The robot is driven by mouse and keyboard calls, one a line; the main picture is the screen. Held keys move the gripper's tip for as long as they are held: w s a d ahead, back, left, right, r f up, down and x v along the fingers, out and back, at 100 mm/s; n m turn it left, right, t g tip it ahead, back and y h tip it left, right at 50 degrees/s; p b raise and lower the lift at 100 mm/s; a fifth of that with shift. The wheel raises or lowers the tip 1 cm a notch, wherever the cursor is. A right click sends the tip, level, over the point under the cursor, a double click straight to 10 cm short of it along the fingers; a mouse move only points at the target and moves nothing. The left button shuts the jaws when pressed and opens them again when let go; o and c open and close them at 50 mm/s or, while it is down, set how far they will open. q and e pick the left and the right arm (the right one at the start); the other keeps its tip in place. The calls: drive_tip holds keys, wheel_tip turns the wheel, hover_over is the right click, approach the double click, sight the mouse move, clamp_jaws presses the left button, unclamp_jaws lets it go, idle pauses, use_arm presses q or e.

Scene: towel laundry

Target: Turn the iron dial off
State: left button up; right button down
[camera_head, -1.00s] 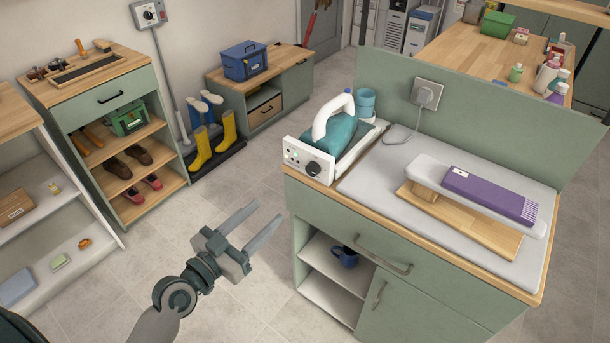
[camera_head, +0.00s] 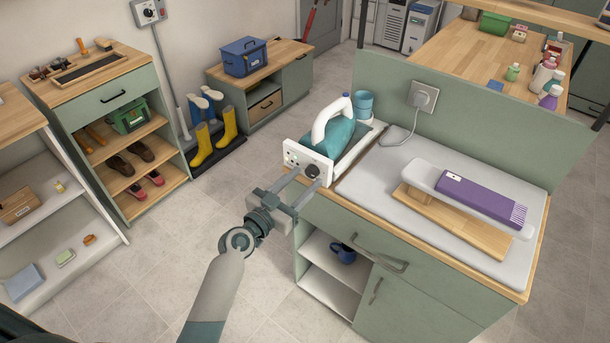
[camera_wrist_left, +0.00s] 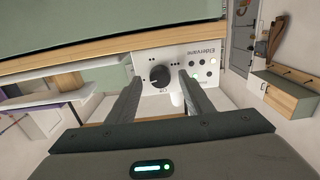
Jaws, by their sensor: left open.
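The iron station's white front panel (camera_head: 291,158) faces me at the left end of the counter; a teal iron (camera_head: 341,137) with a white handle rests behind it. The black dial (camera_head: 312,171) is on this panel, and it also shows in the left wrist view (camera_wrist_left: 160,76), where the panel's lettering is upside down. My left gripper (camera_head: 309,178) is open, its fingers pointing at the panel. In the left wrist view its fingertips (camera_wrist_left: 159,82) are on either side of the dial, with gaps visible. I cannot tell whether they touch the panel. My right gripper is not in view.
An ironing board with a folded purple towel (camera_head: 483,198) stands on the counter's grey mat (camera_head: 375,185). A cord runs to the wall socket (camera_head: 423,96). The floor left of the counter is clear.

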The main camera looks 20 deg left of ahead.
use_arm(q)
drive_tip(key=shift+w+d, duration=0.25)
drive_tip(key=shift+w, duration=0.35)
drive_tip(key=shift+c, duration=0.2)
drive_tip(key=c, duration=1)
